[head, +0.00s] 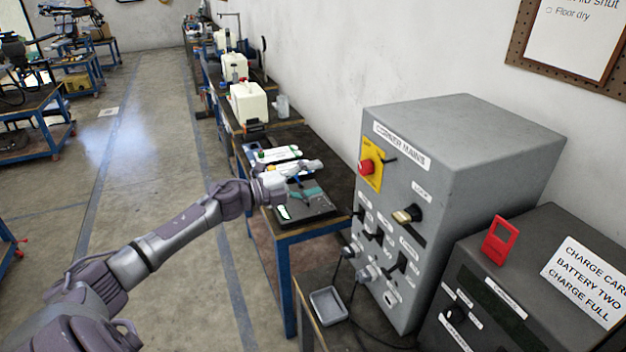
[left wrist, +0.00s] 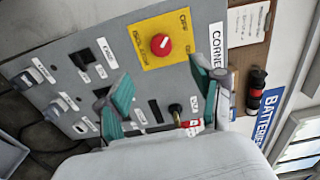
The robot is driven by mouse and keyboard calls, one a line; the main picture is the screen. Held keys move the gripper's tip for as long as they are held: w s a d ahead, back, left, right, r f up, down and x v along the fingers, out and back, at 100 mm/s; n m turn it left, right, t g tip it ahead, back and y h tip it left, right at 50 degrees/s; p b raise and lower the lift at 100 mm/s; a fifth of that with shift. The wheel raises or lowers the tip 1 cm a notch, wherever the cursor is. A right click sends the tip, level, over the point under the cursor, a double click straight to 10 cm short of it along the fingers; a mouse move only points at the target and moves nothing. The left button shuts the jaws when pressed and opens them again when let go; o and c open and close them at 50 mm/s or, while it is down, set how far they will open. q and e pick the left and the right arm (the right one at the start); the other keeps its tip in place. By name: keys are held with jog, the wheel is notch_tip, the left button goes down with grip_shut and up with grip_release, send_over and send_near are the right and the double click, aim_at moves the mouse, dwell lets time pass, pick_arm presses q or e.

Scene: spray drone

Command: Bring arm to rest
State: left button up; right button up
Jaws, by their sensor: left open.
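My left arm (head: 180,235) reaches out from the lower left in the head view. My left gripper (head: 308,184) is open and empty over the near end of the workbench, left of the grey mains cabinet (head: 470,135). In the left wrist view its two teal fingers (left wrist: 162,88) stand wide apart, with the face of the cabinet (left wrist: 60,60) beyond them. Nothing sits between the fingers. My right gripper is not in view.
A dark box (head: 560,240) with a red tag (head: 500,240) stands right of the cabinet. A small grey tray (head: 328,304) lies below it. A dark flat device (head: 305,210) lies on the bench under the gripper.

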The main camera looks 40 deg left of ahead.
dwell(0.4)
pick_arm(q)
jog(key=s+a+f+n+y+b, duration=0.1)
jog(key=s+f+n+y+b, duration=0.2)
jog(key=f, duration=0.8)
jog(key=s+a+f+n+g+y, duration=0.15)
jog(key=f+n, duration=0.35)
jog(key=f, duration=0.6)
jog(key=s+a+f+n+y+b, duration=0.1)
jog(key=f+n+y+b, duration=0.2)
jog(key=f, duration=0.9)
jog(key=s+d+f+n+g+y+b, duration=0.1)
jog(key=s+d+f+n+g, duration=0.15)
jog(key=s+f, duration=0.7)
jog(key=s+d+f+n+g+y, duration=0.2)
jog(key=s+f+n, duration=0.3)
jog(key=f, duration=0.8)
jog(key=s+d+f+n+g+b, duration=0.1)
jog(key=s+d+f+g, duration=0.2)
jog(key=s, duration=0.8)
jog(key=s+d+f+n+g+h+b, duration=0.1)
jog(key=s+d+f+g, duration=0.1)
jog(key=s+d+f, duration=0.6)
jog(key=s+d+f+n+g+b, duration=0.1)
jog(key=s+d+f, duration=0.5)
jog(key=s, duration=0.7)
jog(key=f+g+b, duration=0.1)
jog(key=g, duration=0.1)
jog(key=shift+s+f+g, duration=0.3)
jog(key=shift+f, duration=0.05)
